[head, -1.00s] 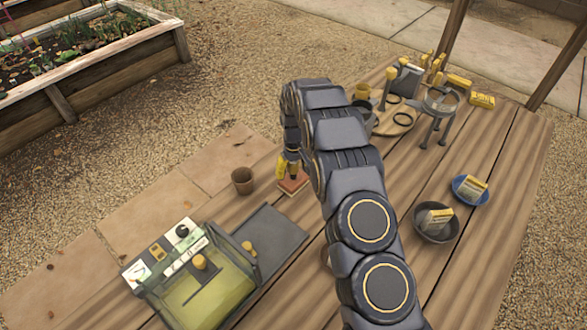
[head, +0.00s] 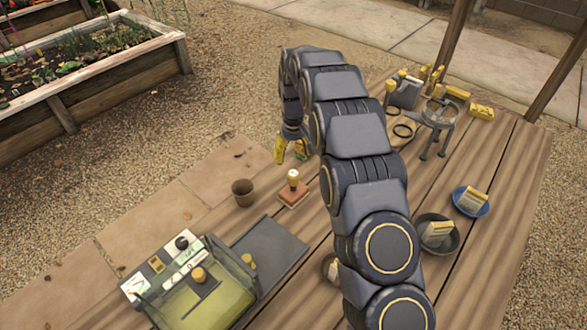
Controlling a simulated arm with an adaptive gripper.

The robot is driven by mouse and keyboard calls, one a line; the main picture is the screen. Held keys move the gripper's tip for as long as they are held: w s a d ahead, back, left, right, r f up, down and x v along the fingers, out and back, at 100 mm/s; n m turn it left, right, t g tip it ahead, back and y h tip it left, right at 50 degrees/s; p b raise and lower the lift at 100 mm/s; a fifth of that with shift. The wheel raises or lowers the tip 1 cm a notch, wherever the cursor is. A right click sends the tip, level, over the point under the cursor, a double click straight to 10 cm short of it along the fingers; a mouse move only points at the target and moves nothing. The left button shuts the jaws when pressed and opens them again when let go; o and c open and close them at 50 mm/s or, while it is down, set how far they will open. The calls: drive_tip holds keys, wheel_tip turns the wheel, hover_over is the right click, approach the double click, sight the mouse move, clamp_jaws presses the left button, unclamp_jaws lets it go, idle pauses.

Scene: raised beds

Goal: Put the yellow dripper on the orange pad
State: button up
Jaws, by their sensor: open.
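The orange pad (head: 294,199) is a small flat block on the wooden table, left of my arm. A small dripper with a pale yellow top (head: 293,175) and a darker lower part stands upright on the pad, apart from my gripper. My gripper (head: 291,152), with yellow fingers, hangs above and slightly beyond the dripper. Its fingers are spread, with nothing seen between them. My forearm hides part of the table to the right of the pad.
A brown pot (head: 243,191) stands left of the pad. A grey mat (head: 272,252) and a green-sided box (head: 212,304) lie in front. A dark bowl (head: 422,241) and a blue dish (head: 457,200) sit at right. A tripod stand (head: 437,118) and cans crowd the back.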

drive_tip(key=shift+r, duration=0.95)
drive_tip(key=shift+s+r, duration=0.15)
drive_tip(key=shift+r, duration=0.05)
drive_tip(key=s+d+r, duration=0.2)
drive_tip(key=s+r, duration=0.6)
drive_tip(key=s, duration=0.1)
drive_tip(key=s+d+r+m, duration=0.1)
drive_tip(key=s+d+r, duration=0.1)
drive_tip(key=s, duration=1.3)
drive_tip(key=s+d+r+m+g, duration=0.1)
drive_tip(key=s+d+r+m, duration=0.1)
drive_tip(key=s, duration=1.4)
drive_tip(key=shift+r+g, duration=0.3)
drive_tip(key=shift+r, duration=0.4)
drive_tip(key=shift+s, duration=0.1)
